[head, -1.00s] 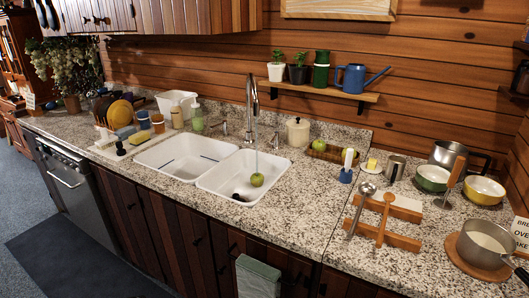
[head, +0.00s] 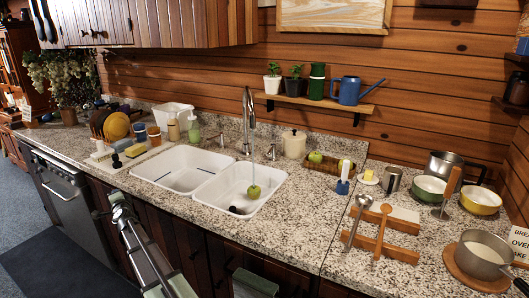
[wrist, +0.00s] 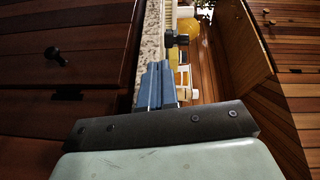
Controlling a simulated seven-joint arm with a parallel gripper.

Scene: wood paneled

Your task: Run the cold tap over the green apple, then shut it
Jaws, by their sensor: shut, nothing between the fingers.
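A green apple (head: 254,191) sits in the right basin of the white double sink (head: 228,204). The chrome tap (head: 249,112) arches over that basin, and a thin stream of water falls from it onto the apple. Small metal handles stand on either side of the tap, one at the left (head: 221,138) and one at the right (head: 272,151); which is cold I cannot tell. My gripper (head: 117,197) is in front of the counter's edge, left of the sink, apart from tap and apple. Its fingers (wrist: 157,70) are shut and empty in the wrist view.
A second green apple (head: 315,157) lies in a tray behind the sink's right side. A soap bottle (head: 193,130) and cups stand behind the left basin. A wooden rack with a ladle (head: 357,215) is on the right counter. A shelf (head: 315,101) hangs above.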

